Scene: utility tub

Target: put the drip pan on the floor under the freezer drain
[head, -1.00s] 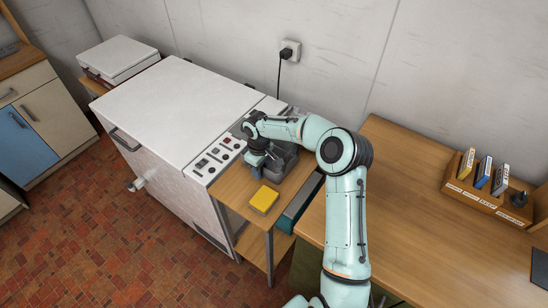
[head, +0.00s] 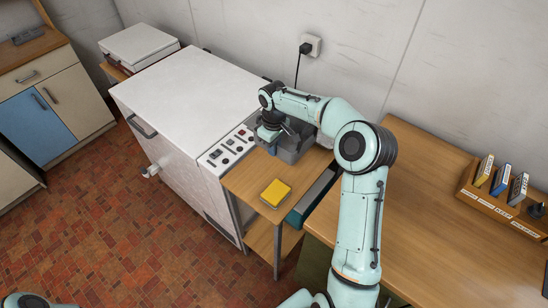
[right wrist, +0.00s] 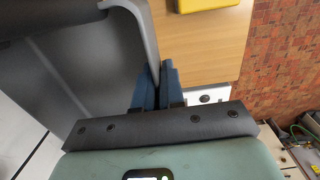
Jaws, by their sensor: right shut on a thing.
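A grey drip pan (head: 296,148) is over the back of the small wooden side table, partly hidden behind my right arm. My right gripper (head: 268,133) is shut on its rim. The right wrist view shows the blue fingers (right wrist: 156,90) on both sides of the pan's wall (right wrist: 70,75). I cannot tell for sure whether the pan touches the table. The white chest freezer (head: 195,105) stands left of the table. Its drain (head: 152,170), a short pale pipe, sticks out low on the front over the floor. My left gripper is not in view.
A yellow block (head: 275,193) lies on the side table (head: 238,182). A teal box-like thing (head: 312,198) stands beside it. The red-tiled floor (head: 130,235) before the freezer is clear.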

